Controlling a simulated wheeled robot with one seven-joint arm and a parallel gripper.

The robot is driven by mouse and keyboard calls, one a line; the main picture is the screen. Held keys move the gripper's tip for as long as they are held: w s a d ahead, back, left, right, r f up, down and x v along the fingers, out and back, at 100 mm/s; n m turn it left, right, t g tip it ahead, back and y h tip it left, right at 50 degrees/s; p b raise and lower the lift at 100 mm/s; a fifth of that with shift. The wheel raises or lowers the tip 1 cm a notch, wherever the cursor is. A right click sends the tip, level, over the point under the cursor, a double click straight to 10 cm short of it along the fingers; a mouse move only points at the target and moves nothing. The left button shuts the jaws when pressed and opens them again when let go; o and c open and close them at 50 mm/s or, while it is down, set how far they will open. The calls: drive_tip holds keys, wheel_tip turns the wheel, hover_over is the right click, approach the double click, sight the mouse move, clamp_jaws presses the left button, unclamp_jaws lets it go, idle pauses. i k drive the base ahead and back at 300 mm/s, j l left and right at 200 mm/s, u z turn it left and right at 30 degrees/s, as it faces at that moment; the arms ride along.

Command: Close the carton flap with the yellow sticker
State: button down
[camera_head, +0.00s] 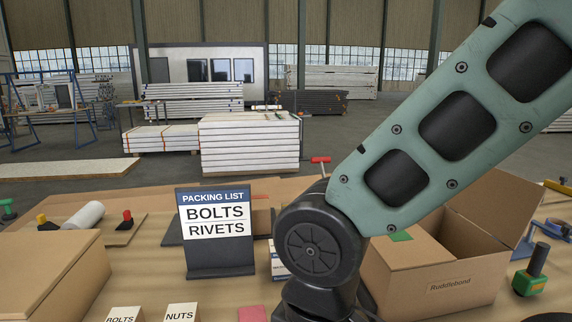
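An open brown carton (430,287) marked "Ruddlebond" stands on the table at right. One brown flap (500,203) stands raised at its back right. A green sticker (401,236) shows near its back left, beside my arm. I see no yellow sticker on the carton; my arm hides part of its left and back sides. My arm comes down from the upper right, in front of the carton's left edge. My gripper is out of view, below the dark wrist joint at the bottom edge.
A packing list sign (217,230) reading BOLTS and RIVETS stands left of my arm. A closed brown box (48,268) is at far left. Blocks labelled BOLTS (122,314) and NUTS (181,312) lie in front. A green-based tool (531,275) stands right of the carton.

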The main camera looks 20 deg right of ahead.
sight(502, 203)
drive_tip(key=z, duration=1.55)
drive_tip(key=i+j+z, duration=0.15)
drive_tip(key=i+j, duration=0.1)
drive_tip(key=i, duration=0.05)
